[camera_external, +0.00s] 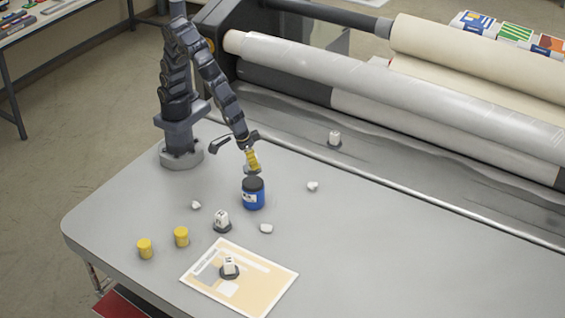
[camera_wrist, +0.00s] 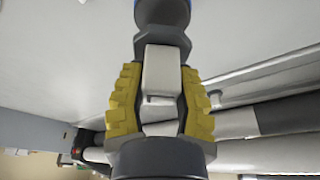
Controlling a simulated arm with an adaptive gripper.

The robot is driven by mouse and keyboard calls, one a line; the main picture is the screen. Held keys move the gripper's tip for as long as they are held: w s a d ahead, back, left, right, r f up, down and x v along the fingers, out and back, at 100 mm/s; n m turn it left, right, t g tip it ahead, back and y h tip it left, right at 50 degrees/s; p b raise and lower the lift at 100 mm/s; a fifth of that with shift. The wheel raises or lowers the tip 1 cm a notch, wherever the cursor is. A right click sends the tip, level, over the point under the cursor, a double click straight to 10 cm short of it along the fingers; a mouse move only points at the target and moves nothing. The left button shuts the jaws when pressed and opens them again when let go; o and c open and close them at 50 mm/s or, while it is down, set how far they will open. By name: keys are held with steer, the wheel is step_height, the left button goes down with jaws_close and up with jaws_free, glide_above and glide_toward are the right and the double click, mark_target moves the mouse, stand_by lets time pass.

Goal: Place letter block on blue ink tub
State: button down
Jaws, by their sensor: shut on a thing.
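The blue ink tub (camera_external: 254,197) stands upright on the table with a dark lid; its lid and a strip of blue show at the top of the wrist view (camera_wrist: 163,12). My gripper (camera_external: 252,162) is just above and behind the tub in the external view. In the wrist view its yellow fingers (camera_wrist: 161,100) are shut on a pale letter block (camera_wrist: 160,72), with a dark base at its far end. The base overlaps the tub's lid in that view; I cannot tell whether they touch. No letter is readable on the block.
Other white blocks on dark bases stand near the tub (camera_external: 222,219), on a printed sheet (camera_external: 262,287) and by the laminator (camera_external: 334,138). Small white lumps (camera_external: 266,228) lie around. The right tabletop is clear; rollers (camera_external: 400,95) border the back.

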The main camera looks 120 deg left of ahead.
mark_target(254, 172)
steer(key=shift+f, duration=2.05)
steer(key=shift+f, duration=0.1)
steer(key=c, duration=0.8)
jaws_free()
steer(key=shift+c, duration=0.2)
steer(key=v, duration=1.2)
steer(key=s+a+r+m+g, duration=0.1)
steer(key=s+a+r+m, duration=0.1)
steer(key=s, duration=0.5)
steer(key=s+a+r+m+g+h, duration=0.1)
steer(key=s+a+r+m, duration=0.2)
steer(key=s, duration=0.4)
steer(key=s+a+r+m+g+h, duration=0.1)
steer(key=s+a+r+m+g, duration=0.1)
steer(key=s, duration=0.5)
steer(key=shift+s+a+r+m, duration=0.4)
steer(key=shift+a+r+m, duration=0.15)
steer(key=shift+m, duration=0.45)
